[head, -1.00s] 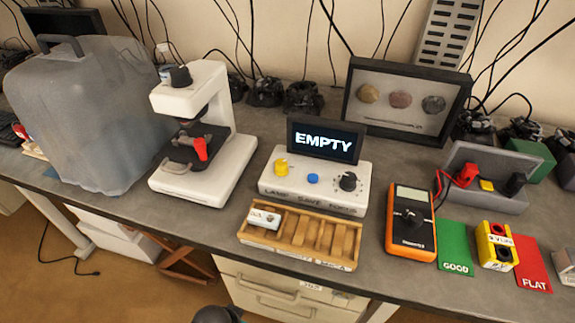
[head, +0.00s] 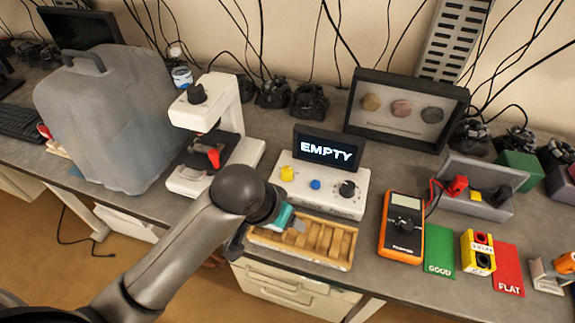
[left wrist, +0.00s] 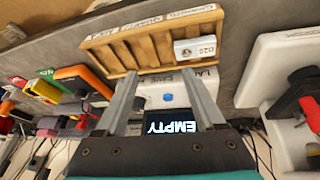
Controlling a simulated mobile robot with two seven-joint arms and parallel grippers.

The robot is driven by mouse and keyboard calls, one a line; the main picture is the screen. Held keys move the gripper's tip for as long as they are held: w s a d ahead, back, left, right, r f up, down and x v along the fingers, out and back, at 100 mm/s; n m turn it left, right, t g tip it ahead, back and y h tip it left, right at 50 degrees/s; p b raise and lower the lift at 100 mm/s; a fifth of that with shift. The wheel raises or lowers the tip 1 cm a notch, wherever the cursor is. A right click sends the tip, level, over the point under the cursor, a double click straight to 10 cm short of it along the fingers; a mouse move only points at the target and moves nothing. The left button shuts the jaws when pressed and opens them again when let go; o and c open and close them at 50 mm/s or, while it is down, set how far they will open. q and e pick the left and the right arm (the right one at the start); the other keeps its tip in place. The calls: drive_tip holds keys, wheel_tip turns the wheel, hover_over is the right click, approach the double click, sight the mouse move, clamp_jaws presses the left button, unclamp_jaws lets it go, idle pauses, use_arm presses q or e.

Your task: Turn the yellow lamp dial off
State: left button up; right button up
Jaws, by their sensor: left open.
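The yellow lamp dial (head: 287,173) sits at the left of the white control box (head: 330,204), beside a blue button (head: 315,184) and a black knob (head: 347,188). The screen (head: 327,149) behind them reads EMPTY. My left gripper (head: 297,224) is in front of the box, over the wooden tray, apart from the dial. In the left wrist view, the left gripper's two fingers (left wrist: 157,76) are spread and empty. The blue button (left wrist: 167,97) shows between them; I cannot make out the yellow dial there. My right gripper is not in view.
The wooden tray (head: 346,245) lies in front of the box; a white labelled piece (left wrist: 195,50) sits in it. A white microscope (head: 238,125) stands left, an orange meter (head: 401,240) right. A framed rock display (head: 365,122) stands behind.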

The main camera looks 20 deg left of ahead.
use_arm(q)
drive_tip(key=w+a+r, duration=0.1)
drive_tip(key=w+r, duration=0.4)
drive_tip(key=w, duration=0.1)
drive_tip(key=n+y, duration=0.2)
approach(286, 171)
drive_tip(key=b+x, duration=0.1)
drive_tip(key=x, duration=0.8)
drive_tip(key=shift+w+b, duration=0.15)
drive_tip(key=shift+b, duration=0.25)
clamp_jaws()
